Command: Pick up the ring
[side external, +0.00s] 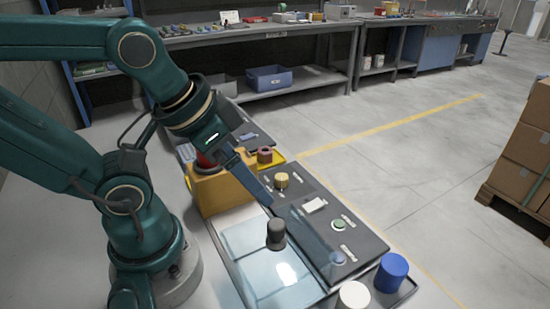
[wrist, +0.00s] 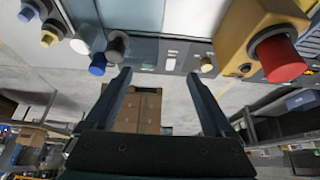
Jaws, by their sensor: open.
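My gripper (side external: 265,196) reaches down from the upper left, over the panel beside the yellow box. In the wrist view my gripper (wrist: 157,75) has its two fingers wide apart, with nothing between them. No thing is plainly a ring. A short reddish-brown round piece (side external: 264,154) stands behind the gripper with a darker top, and I cannot tell if it is hollow. A red knob with a dark collar is on the yellow box (side external: 215,192), partly behind my gripper. The red knob (wrist: 280,60) shows large in the wrist view.
A clear hood (side external: 243,242) hangs around a dark knob (side external: 276,232). The grey panel (side external: 368,240) carries a yellow knob (side external: 281,180) and a green button (side external: 338,224). Blue (side external: 391,272) and white (side external: 353,295) cylinders stand at the near end.

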